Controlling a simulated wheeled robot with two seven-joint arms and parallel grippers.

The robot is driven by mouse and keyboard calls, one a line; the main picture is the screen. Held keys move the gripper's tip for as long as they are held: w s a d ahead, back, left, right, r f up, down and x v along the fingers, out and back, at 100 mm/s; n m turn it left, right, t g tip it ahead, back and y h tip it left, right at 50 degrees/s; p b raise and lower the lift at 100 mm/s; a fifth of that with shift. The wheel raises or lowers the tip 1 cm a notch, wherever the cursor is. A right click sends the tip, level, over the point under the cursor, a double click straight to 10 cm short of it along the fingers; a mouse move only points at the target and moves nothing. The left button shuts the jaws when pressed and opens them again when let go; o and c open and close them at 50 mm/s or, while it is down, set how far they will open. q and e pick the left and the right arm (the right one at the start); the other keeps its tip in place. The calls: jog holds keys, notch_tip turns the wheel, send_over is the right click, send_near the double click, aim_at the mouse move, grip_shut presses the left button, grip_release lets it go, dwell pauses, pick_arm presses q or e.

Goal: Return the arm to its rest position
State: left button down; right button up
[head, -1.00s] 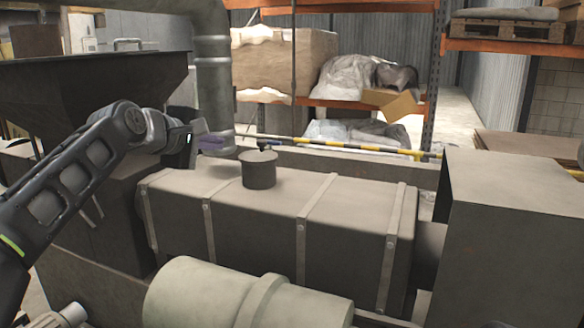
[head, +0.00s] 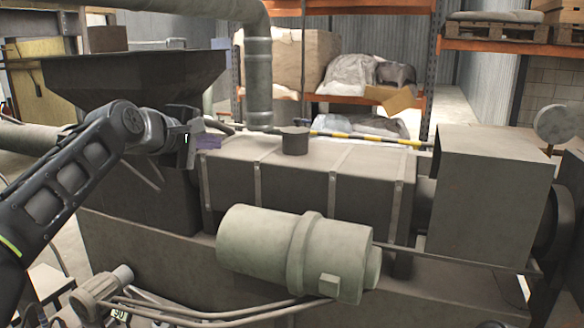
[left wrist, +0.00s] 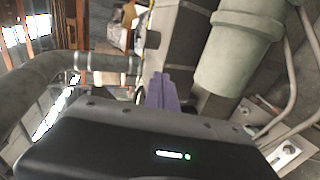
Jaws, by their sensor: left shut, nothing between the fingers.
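My left arm comes in from the left in the head view. My left gripper (head: 208,141) is shut and empty, with its purple fingers pointing right. It appears in front of the left end of the long grey machine housing (head: 330,185), near the dark hopper (head: 140,75). The left wrist view shows the same purple fingers (left wrist: 163,92) closed together. I cannot tell the exact gap between the gripper and the housing. My right gripper is in neither view.
A short dark cylinder (head: 295,141) stands on the housing. A pale motor cylinder (head: 290,245) lies in front, and a large box-shaped cover (head: 490,200) stands at the right. A vertical pipe (head: 258,80) rises behind. Orange shelving (head: 500,47) stands at the back.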

pick_arm(q)
jog(key=w+d+f+m, duration=0.2)
jog(key=d+f+m, duration=0.15)
jog(key=f, duration=0.65)
jog(key=w+d+f+m, duration=0.2)
jog(key=f+m, duration=0.2)
jog(key=f, duration=0.6)
jog(key=s+d+f+m+g, duration=0.15)
jog(key=s+f, duration=0.25)
jog(key=f, duration=0.8)
jog(key=s+d+f+m+g, duration=0.15)
jog(key=s+f, duration=0.25)
jog(key=f, duration=0.9)
jog(key=s+f+m+g+y, duration=0.15)
jog(key=s+f+g, duration=0.35)
jog(key=s+f, duration=1.4)
jog(key=s+f+g, duration=0.2)
jog(key=s+f, duration=0.2)
jog(key=s, duration=0.6)
jog(key=s+f+g, duration=0.2)
jog(key=s+f, duration=0.2)
jog(key=s, duration=0.6)
jog(key=shift+d+f+h, duration=0.2)
jog(key=shift+d+h, duration=0.15)
jog(key=shift+d, duration=0.05)
